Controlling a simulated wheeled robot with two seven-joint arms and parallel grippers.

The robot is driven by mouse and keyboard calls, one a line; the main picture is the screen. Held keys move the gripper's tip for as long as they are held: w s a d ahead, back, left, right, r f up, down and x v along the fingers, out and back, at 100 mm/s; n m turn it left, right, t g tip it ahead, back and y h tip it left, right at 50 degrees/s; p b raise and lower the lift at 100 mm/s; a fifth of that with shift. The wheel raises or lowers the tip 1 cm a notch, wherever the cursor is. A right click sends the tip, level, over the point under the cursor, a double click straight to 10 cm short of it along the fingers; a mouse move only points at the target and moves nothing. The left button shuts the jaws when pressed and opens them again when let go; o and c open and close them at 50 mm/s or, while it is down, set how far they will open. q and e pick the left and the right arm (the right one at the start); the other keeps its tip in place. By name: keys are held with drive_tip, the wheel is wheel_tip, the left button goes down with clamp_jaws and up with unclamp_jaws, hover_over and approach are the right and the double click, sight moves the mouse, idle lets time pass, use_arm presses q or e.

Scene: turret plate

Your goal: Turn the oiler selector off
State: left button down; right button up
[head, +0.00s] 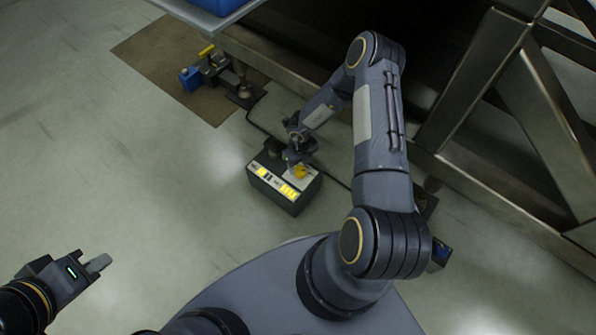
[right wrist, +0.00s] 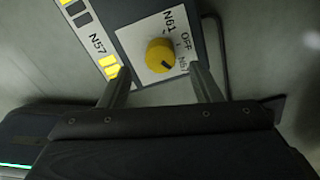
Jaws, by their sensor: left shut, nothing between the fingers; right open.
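The oiler selector is a round yellow knob (right wrist: 160,55) on a white plate (right wrist: 137,42). Labels around it read N61, OFF and a third, partly hidden one. A dark mark on the knob sits at its lower right in the right wrist view, nearer the third label than OFF. The knob (head: 300,171) also shows on top of the dark box (head: 290,201) in the head view. My right gripper (right wrist: 160,70) is open, its fingers apart on either side just below the knob, with nothing held. My left gripper (head: 100,263) is shut and empty, far from the box.
Yellow-lit indicators and an N57 label (right wrist: 97,45) are beside the plate. A cable runs from the box along the floor. A steel frame (head: 480,80) stands at right. A blue-and-yellow device (head: 205,70) lies on a brown mat (head: 150,50). The floor left of the box is clear.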

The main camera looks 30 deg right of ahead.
sight(300, 170)
wheel_tip(300, 170, down, 5)
drive_tip(key=shift+r+b, duration=0.1)
drive_tip(key=shift+b, duration=0.7)
drive_tip(key=shift+c, duration=0.2)
drive_tip(key=c, duration=1)
